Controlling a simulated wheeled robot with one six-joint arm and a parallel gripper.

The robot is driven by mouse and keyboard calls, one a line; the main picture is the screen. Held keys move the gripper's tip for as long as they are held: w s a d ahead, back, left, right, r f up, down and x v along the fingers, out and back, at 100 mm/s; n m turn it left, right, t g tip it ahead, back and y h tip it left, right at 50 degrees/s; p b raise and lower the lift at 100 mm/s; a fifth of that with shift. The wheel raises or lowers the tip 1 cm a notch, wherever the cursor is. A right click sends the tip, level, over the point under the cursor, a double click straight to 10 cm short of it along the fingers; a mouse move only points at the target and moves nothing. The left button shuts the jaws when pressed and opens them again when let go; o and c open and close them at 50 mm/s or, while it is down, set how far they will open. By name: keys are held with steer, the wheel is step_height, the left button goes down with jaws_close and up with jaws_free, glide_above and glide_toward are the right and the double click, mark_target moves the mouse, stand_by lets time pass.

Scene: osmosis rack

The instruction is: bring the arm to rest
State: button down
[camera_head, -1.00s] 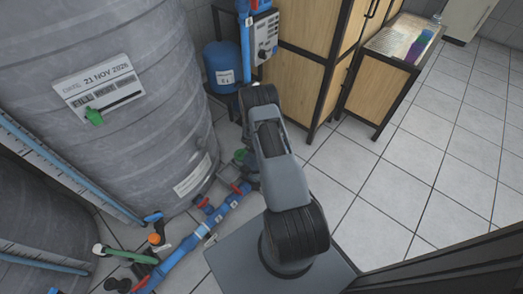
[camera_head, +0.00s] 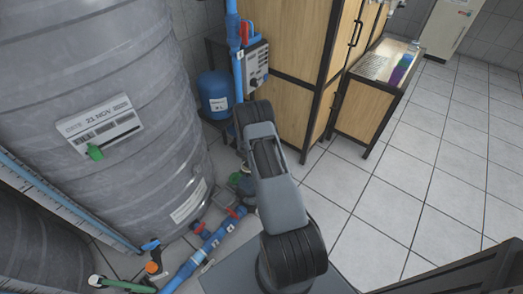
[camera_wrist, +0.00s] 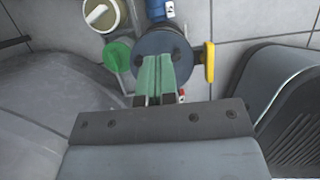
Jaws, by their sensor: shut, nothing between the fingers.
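My gripper (camera_wrist: 157,62) shows in the wrist view with its two pale green fingers together and nothing between them. It points down over a dark round fitting (camera_wrist: 182,48) with a blue pipe above it; whether they touch I cannot tell. In the head view my arm (camera_head: 272,185) is folded, its links running from the lower middle up toward the blue pipe. The gripper itself is hidden there behind the arm.
A large grey tank (camera_head: 90,110) stands left of the arm. Blue pipes with red valves (camera_head: 215,235) run along the floor. A blue vessel (camera_head: 214,95) and a wooden cabinet (camera_head: 285,60) stand behind. A yellow handle (camera_wrist: 209,62) is beside the fingers. Tiled floor (camera_head: 420,190) is open at right.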

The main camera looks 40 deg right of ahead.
steer(key=w+d+r+p, duration=0.1)
steer(key=d+r+p, duration=0.1)
steer(key=r, duration=0.3)
steer(key=shift+d+r, duration=0.25)
steer(key=shift+d, duration=0.55)
steer(key=s+a+r+m+g+p, duration=0.1)
steer(key=s+a+r+m+g, duration=0.25)
steer(key=s+m, duration=0.5)
steer(key=s+a+r+m+t+y+p, duration=0.1)
steer(key=s+a+r+m+p, duration=0.3)
steer(key=r, duration=1.5)
steer(key=s+a+r+m+t+y+p, duration=0.1)
steer(key=s+a+r+m+t+p, duration=0.2)
steer(key=a+r+p, duration=0.8)
steer(key=s+a+r+m+t+y+p, duration=0.2)
steer(key=s+a+r+m+p, duration=0.3)
steer(key=r, duration=2.2)
steer(key=s+a+p, duration=0.1)
steer(key=a+p, duration=0.1)
steer(key=a, duration=0.1)
steer(key=shift+a+p, duration=0.2)
steer(key=shift+p, duration=0.1)
